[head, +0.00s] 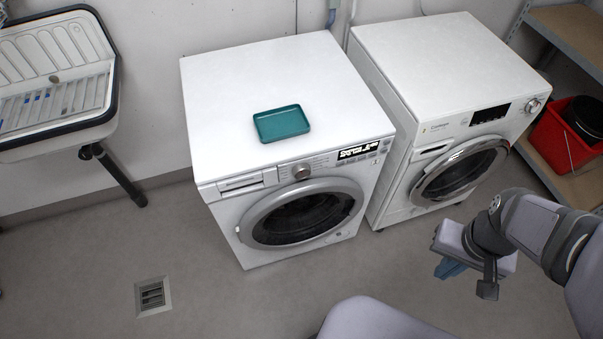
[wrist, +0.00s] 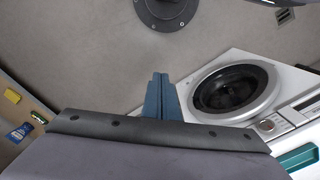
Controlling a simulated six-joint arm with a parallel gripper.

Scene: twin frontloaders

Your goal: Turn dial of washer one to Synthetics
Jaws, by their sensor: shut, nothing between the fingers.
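Two white front-loading washers stand side by side. The left washer (head: 228,217) has a silver dial (head: 302,171) on its front panel, between the drawer and the display. The right washer (head: 390,193) has its dial (head: 534,106) at the panel's right end. I cannot tell which is washer one, and the dial markings are too small to read. My gripper (head: 449,268), with blue fingers, is in front of the right washer, apart from both dials. The wrist view shows the fingers (wrist: 163,98) together and empty, with the left washer's dial (wrist: 266,125) at right.
A teal tray (head: 282,123) lies on the left washer. A sink (head: 62,128) hangs at the left wall. Shelves (head: 560,20) with a red bucket (head: 560,140) stand at right. A drain grate (head: 153,297) is in the floor. The floor before the left washer is clear.

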